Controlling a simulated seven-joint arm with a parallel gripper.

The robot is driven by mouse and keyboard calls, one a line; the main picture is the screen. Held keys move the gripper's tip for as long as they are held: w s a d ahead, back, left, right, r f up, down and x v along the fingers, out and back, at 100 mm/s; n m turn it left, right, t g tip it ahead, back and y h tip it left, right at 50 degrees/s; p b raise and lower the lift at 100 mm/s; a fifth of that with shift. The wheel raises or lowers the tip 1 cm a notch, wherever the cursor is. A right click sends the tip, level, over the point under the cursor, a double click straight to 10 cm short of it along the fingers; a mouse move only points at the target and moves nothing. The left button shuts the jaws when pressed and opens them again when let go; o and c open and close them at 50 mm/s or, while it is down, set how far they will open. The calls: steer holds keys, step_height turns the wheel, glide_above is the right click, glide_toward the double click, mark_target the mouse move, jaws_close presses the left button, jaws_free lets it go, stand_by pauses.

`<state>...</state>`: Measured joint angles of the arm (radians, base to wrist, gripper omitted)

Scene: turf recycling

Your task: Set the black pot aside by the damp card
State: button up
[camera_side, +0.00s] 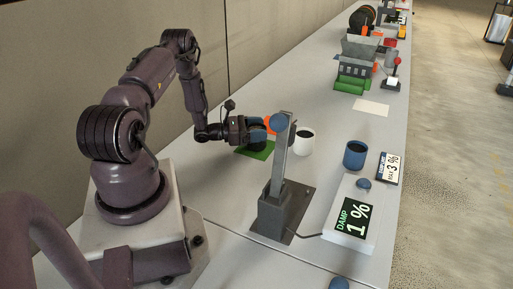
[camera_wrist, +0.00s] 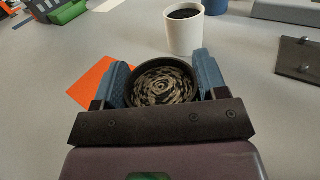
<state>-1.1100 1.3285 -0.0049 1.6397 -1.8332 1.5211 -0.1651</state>
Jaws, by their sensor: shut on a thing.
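My gripper (camera_wrist: 165,80) is shut on the black pot (camera_wrist: 135,76), one blue finger on each side of it. The pot is upright and open at the top, with dark and pale grainy stuff inside. In the side view my gripper (camera_side: 250,130) and the mostly hidden pot are over a green card (camera_side: 257,152). An orange card (camera_wrist: 91,84) lies left of the pot in the wrist view. I cannot tell which card is the damp one, or whether the pot touches the surface. A meter (camera_side: 348,213) reads "DAMP 1 %".
A grey post (camera_side: 281,160) on a dark base stands close to my gripper. A white cup (camera_side: 304,143) with dark contents and a blue cup (camera_side: 354,156) stand to the right. A sign (camera_side: 388,168) reads 3 %. A white card (camera_side: 371,108) lies farther back, before a green-and-grey machine (camera_side: 354,78).

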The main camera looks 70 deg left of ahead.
steer(key=shift+f, duration=0.25)
steer(key=o, duration=1)
steer(key=s, duration=0.4)
steer(key=s+a, duration=0.1)
steer(key=s, duration=0.3)
steer(key=s+a, duration=0.1)
steer(key=s, duration=0.3)
steer(key=shift+a, duration=0.2)
steer(key=shift+w, duration=0.1)
